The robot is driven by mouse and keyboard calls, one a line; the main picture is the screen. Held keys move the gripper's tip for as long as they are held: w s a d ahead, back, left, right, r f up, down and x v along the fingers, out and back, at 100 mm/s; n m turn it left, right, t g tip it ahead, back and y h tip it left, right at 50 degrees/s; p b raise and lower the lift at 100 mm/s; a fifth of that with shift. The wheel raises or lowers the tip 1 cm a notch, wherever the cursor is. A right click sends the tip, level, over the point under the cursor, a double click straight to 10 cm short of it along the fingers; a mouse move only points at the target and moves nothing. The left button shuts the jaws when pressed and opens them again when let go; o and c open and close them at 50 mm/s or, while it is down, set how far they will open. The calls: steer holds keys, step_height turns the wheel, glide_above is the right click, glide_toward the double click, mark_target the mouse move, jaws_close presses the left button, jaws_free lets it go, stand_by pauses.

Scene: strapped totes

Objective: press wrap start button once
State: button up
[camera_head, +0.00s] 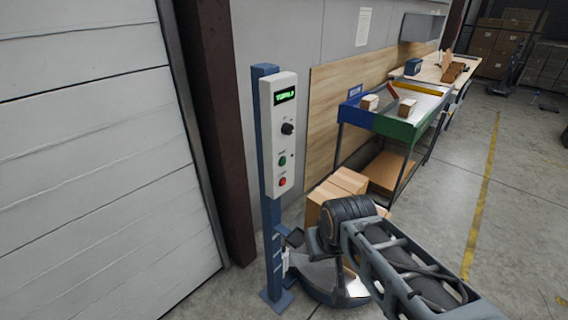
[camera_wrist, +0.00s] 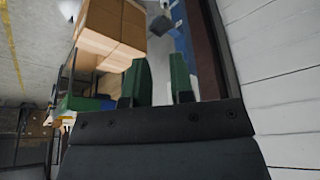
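A pale control box (camera_head: 272,105) is mounted on a blue post (camera_head: 268,215) beside the white door. It has a lit green display (camera_head: 284,96), a black knob (camera_head: 287,128), a green button (camera_head: 282,160) and a red button (camera_head: 282,182) below it. Any labels are too small to read. My gripper (camera_head: 287,236) is low beside the post, below the box and its buttons, partly hidden by my wrist. In the wrist view my gripper (camera_wrist: 162,75) shows two green-sided fingers apart with nothing between them. The buttons do not show in that view.
Cardboard boxes (camera_head: 341,187) are stacked behind my wrist; they also show in the wrist view (camera_wrist: 108,38). A blue and green bench (camera_head: 395,128) stands beyond. The white slatted door (camera_head: 90,150) is at left. Floor at right is open.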

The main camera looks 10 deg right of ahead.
jaws_close()
stand_by(1.1)
